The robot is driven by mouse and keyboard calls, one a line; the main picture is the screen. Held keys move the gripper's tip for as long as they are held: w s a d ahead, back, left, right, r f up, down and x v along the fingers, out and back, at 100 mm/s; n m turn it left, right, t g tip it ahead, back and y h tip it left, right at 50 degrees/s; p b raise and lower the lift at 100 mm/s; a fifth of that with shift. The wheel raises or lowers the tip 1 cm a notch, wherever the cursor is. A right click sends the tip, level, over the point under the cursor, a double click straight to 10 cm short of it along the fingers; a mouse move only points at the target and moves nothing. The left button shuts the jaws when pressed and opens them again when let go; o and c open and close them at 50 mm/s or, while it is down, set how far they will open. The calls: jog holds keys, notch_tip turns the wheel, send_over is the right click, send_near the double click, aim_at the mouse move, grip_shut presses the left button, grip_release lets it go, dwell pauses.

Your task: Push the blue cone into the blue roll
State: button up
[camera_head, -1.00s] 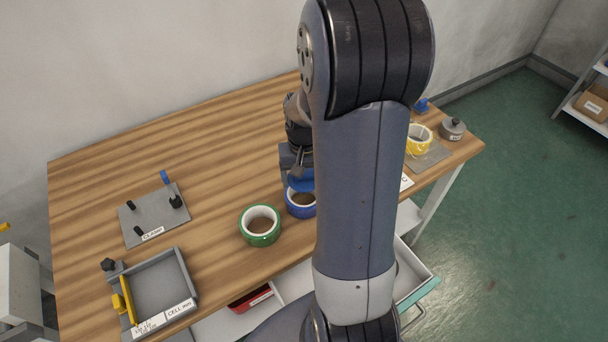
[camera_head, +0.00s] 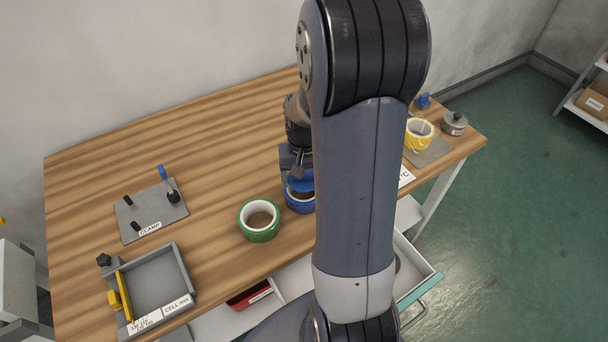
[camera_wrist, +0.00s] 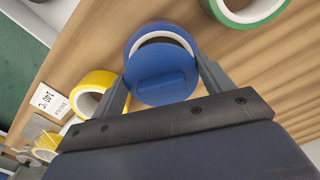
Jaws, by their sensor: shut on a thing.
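The blue roll (camera_head: 300,206) stands on the wooden table near its front edge, right of the green roll. It has a white inner core. The blue cone (camera_wrist: 163,80) shows in the wrist view as a blue disc with a raised tab. It also shows in the head view (camera_head: 301,185), over the roll's opening. My gripper (camera_wrist: 165,68) is shut on the cone, one finger on each side. The disc overlaps the blue roll (camera_wrist: 140,38) in the wrist view. The cone's tip is hidden, so I cannot tell how deep it sits. My arm hides the right side.
The green roll (camera_head: 243,224) stands close on the left. A yellow roll (camera_head: 419,146) and a grey weight (camera_head: 454,124) are at the right end. A clamp plate (camera_head: 140,218) and a grey tray (camera_head: 187,272) are at left. The table's back middle is clear.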

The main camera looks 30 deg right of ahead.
jog(key=shift+f, duration=0.4)
